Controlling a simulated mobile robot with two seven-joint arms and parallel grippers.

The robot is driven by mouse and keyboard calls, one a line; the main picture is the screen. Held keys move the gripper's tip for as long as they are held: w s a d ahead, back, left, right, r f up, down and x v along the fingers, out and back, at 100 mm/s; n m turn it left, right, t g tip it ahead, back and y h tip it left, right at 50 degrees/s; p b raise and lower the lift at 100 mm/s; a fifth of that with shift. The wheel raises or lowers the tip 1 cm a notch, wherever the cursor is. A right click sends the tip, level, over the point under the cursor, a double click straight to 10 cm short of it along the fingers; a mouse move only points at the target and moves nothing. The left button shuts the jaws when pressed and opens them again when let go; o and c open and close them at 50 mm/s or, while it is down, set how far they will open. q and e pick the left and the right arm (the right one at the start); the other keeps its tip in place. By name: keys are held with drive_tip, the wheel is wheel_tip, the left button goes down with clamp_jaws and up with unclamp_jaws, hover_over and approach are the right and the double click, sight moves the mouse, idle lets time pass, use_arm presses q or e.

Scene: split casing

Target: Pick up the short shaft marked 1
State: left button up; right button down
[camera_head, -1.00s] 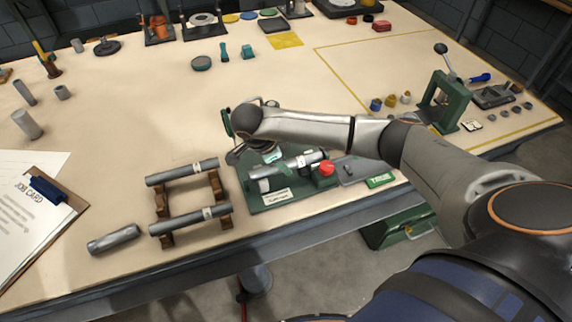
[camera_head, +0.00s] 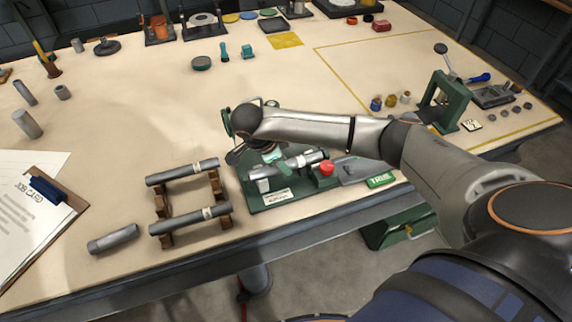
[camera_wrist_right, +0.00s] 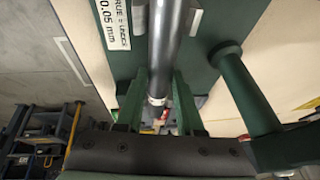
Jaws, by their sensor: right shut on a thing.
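My right gripper (camera_wrist_right: 160,88) is shut on a grey shaft (camera_wrist_right: 170,35) at the green fixture. In the wrist view the shaft runs between the two green fingers and shows a pale band near them. In the head view the same shaft (camera_head: 304,159) lies along the green fixture (camera_head: 285,198); my wrist hides most of the fingers there. I cannot read a number on its band. Two more grey shafts with pale bands, a far one (camera_head: 180,173) and a near one (camera_head: 188,221), lie across the wooden rack (camera_head: 163,205). My left gripper is not in view.
A plain grey cylinder (camera_head: 113,239) lies left of the rack near the table's front edge. A clipboard (camera_head: 35,205) lies at the left. A red knob (camera_head: 327,168) is on the fixture. A green press (camera_head: 450,105) stands at the right.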

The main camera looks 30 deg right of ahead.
drive_tip(key=shift+w+r, duration=0.1)
drive_tip(key=shift+r, duration=0.05)
drive_tip(key=shift+r, duration=0.15)
drive_tip(key=shift+w+r, duration=0.1)
drive_tip(key=shift+r, duration=0.5)
drive_tip(key=s+a+r+p, duration=0.1)
drive_tip(key=s+a+r, duration=0.7)
drive_tip(key=a+r, duration=0.3)
drive_tip(key=shift+a+r, duration=0.2)
drive_tip(key=shift+a, duration=0.05)
drive_tip(key=shift+s, duration=0.1)
